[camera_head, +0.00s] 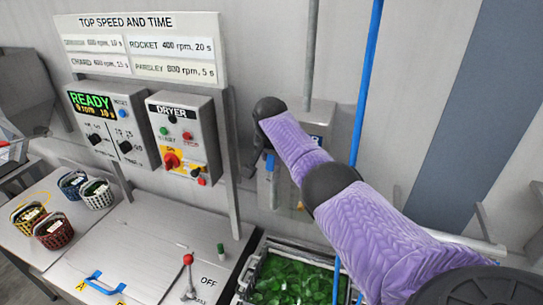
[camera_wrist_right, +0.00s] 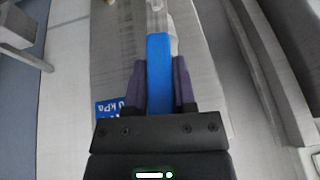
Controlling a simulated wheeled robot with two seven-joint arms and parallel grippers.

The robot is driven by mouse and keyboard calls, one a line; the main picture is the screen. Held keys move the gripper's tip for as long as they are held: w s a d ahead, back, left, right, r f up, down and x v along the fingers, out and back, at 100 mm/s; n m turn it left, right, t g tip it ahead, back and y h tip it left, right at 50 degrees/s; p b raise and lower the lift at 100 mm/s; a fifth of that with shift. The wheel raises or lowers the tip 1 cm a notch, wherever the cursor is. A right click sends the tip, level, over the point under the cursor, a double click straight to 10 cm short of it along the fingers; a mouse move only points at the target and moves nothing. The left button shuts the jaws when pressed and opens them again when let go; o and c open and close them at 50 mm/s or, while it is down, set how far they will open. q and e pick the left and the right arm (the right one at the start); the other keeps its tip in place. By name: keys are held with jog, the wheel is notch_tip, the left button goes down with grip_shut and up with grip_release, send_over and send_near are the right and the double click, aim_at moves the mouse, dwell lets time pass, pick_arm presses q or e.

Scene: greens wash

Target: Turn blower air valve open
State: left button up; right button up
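The blue air valve handle (camera_wrist_right: 159,48) is a flat bar in the right wrist view, joined to pale metal fittings at its far end. My right gripper (camera_wrist_right: 160,72) has its two dark fingers on both sides of the bar, close against it. In the head view a small blue part, seemingly the handle (camera_head: 269,161), shows just below my right wrist. A grey wall box with a blue kPa label (camera_wrist_right: 112,107) lies behind the handle. My left gripper is not in view.
The dryer panel (camera_head: 184,137) and the READY panel (camera_head: 112,125) stand left of the valve. Below are a metal bench with small baskets (camera_head: 98,194), a red-knobbed lever (camera_head: 188,260) and a crate of greens (camera_head: 293,281). A blue pipe (camera_head: 366,75) runs beside my right arm.

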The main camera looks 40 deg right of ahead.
jog(key=o, duration=0.4)
jog(key=shift+o, duration=0.2)
jog(key=b+v, duration=0.1)
jog(key=v, duration=0.9)
